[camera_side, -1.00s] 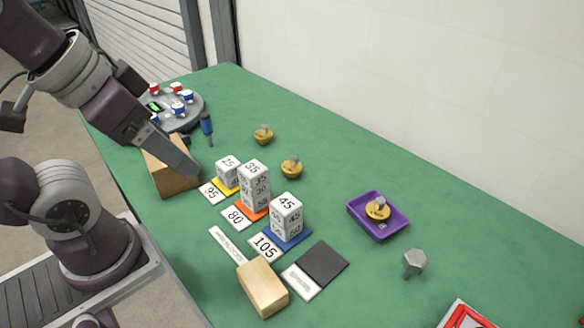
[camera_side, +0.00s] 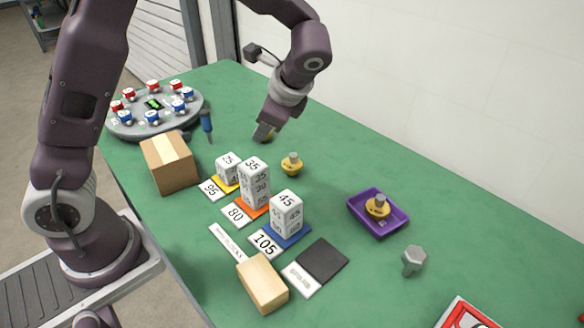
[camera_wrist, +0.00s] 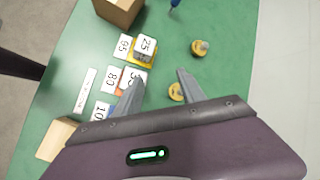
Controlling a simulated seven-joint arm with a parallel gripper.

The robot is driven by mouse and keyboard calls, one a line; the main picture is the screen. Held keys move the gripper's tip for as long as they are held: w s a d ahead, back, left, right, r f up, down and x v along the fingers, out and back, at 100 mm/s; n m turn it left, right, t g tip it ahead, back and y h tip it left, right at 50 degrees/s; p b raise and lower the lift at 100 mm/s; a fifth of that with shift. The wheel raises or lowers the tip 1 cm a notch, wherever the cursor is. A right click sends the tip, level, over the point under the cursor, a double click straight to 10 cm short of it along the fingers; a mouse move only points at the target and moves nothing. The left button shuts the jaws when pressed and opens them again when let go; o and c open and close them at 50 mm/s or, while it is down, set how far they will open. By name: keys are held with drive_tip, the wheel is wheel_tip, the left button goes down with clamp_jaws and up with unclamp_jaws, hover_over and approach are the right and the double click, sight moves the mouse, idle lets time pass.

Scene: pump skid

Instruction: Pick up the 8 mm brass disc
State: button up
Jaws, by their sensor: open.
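Several brass discs with grey knobs are in view; I cannot read their sizes, so I cannot tell which is the 8 mm one. One brass disc (camera_side: 291,165) lies on the green table, and it also shows beside the right finger in the wrist view (camera_wrist: 175,93). A farther brass disc (camera_wrist: 200,47) is mostly hidden behind my gripper (camera_side: 263,133) in the side view. Another brass disc (camera_side: 377,206) sits in a purple tray (camera_side: 358,215).
White numbered blocks (camera_side: 254,185) stand on coloured pads with number cards. A cardboard box (camera_side: 170,162), a wooden block (camera_side: 262,284), a dark square plate (camera_side: 322,261), a grey bolt (camera_side: 413,260) and a blue screwdriver (camera_side: 206,122) surround them.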

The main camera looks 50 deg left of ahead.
sight(294, 157)
drive_tip(key=w+f+m+t+y, duration=0.1)
drive_tip(key=w+f+m+y, duration=0.1)
drive_tip(key=f, duration=0.3)
drive_tip(key=w+f+m+t+y, duration=0.1)
drive_tip(key=w+f+m, duration=0.3)
drive_tip(key=w+f, duration=0.1)
drive_tip(key=w+f+m+y, duration=0.2)
drive_tip(key=w+f+m, duration=0.1)
drive_tip(key=f, duration=0.3)
drive_tip(key=shift+w+a+f+m+t+y, duration=0.1)
drive_tip(key=shift+w+a+m+t+y, duration=0.05)
drive_tip(key=shift+m+t+y, duration=0.2)
drive_tip(key=shift+x, duration=0.95)
drive_tip(key=x, duration=0.5)
drive_tip(key=shift+w+a, duration=0.1)
drive_tip(key=shift+w, duration=0.15)
clamp_jaws()
